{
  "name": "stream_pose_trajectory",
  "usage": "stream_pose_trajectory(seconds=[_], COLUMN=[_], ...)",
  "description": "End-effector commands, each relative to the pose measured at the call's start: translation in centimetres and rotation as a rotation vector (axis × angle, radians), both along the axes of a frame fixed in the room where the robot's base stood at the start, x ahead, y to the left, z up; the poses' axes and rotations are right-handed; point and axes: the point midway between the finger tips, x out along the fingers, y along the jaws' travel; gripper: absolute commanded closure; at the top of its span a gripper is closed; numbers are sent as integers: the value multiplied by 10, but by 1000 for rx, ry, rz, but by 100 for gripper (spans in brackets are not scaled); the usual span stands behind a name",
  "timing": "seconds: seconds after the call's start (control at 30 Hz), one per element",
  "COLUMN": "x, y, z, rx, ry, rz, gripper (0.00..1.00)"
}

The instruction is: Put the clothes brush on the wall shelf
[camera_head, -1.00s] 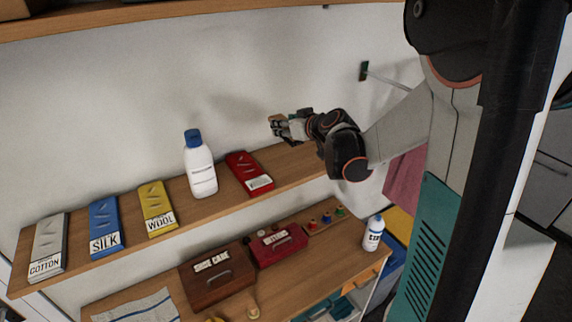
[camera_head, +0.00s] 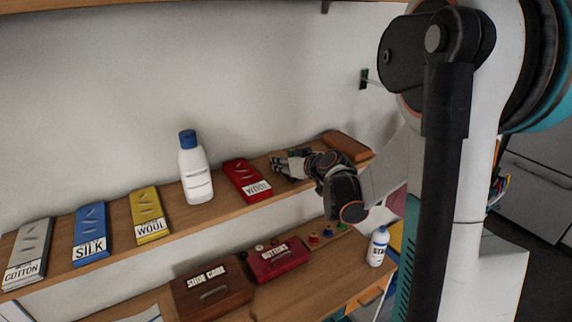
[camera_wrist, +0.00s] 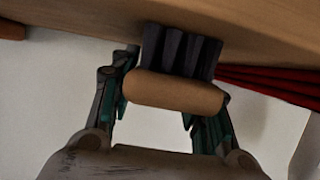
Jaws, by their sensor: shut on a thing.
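The clothes brush (camera_wrist: 173,92) has a rounded tan wooden back and dark bristles. It sits between the two fingers of my gripper (camera_wrist: 170,105), which is shut on it. In the wrist view the bristles reach the wooden surface of the wall shelf (camera_wrist: 270,35); I cannot tell whether they press on it. My fingers mostly hide the brush there.
The red packet (camera_head: 246,181) is close left of my gripper, and the brown box (camera_head: 346,146) is to its right. A white bottle (camera_head: 195,170) and several packets stand farther left. A lower table (camera_head: 300,288) holds boxes and a small bottle (camera_head: 377,246).

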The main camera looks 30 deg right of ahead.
Motion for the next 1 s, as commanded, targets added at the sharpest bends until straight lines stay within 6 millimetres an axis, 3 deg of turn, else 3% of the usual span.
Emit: stream_pose_trajectory(seconds=[0.2, 0.23, 0.3, 0.33, 0.77, 1.0], x=[0, 0, 0, 0, 0, -33], y=[0, 0, 0, 0, 0, -2], z=[-3, -3, -2, -2, 3, 14], rx=[0, 0, 0, 0, 0, 1], ry=[0, 0, 0, 0, 0, 0], rz=[0, 0, 0, 0, 0, -3], gripper=[84, 55, 39, 37, 37, 37])
